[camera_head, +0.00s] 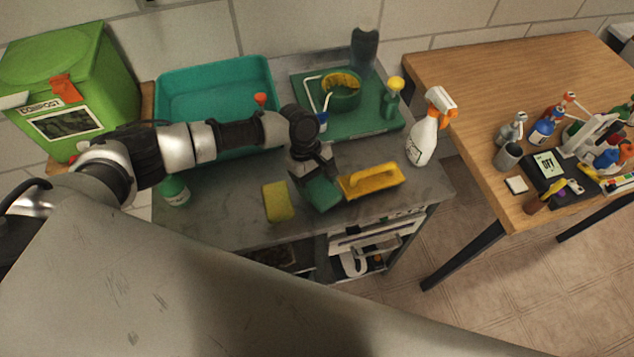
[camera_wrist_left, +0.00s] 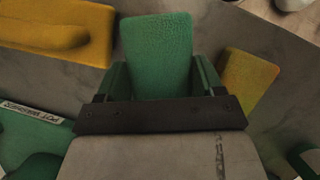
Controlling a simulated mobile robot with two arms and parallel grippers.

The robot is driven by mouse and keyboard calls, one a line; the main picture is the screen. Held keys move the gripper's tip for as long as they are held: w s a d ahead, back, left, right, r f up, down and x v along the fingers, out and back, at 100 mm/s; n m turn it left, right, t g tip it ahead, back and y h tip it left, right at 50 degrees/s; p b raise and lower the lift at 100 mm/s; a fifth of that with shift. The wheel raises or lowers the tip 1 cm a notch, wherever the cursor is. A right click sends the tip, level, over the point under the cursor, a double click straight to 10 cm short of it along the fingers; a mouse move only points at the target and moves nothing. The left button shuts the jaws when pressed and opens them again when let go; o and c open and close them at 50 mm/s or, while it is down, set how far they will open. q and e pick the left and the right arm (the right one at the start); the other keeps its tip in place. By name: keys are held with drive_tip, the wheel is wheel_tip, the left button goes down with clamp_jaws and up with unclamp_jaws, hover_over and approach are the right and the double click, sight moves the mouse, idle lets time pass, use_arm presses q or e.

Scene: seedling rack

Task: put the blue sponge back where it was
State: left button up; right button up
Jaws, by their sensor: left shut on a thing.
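My left gripper (camera_head: 318,178) is over the grey worktop (camera_head: 225,222), between a yellow sponge and a yellow-handled tool. It is shut on a green, block-shaped sponge (camera_head: 323,194). In the left wrist view this sponge (camera_wrist_left: 157,45) sits between the two fingers (camera_wrist_left: 160,80) and sticks out beyond them. It looks green, and I see no clearly blue sponge. I cannot tell whether its lower end touches the worktop. The yellow sponge (camera_head: 278,201) lies just left of the gripper; it also shows in the wrist view (camera_wrist_left: 246,77). My right gripper is not in view.
The yellow-handled tool (camera_head: 370,180) lies close right of the gripper. Bare worktop lies left of the yellow sponge.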

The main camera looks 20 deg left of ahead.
use_arm(q)
drive_tip(key=shift+f, duration=0.7)
drive_tip(key=o, duration=0.7)
drive_tip(key=shift+f, duration=0.1)
drive_tip(key=b+v, duration=0.2)
drive_tip(key=v, duration=1)
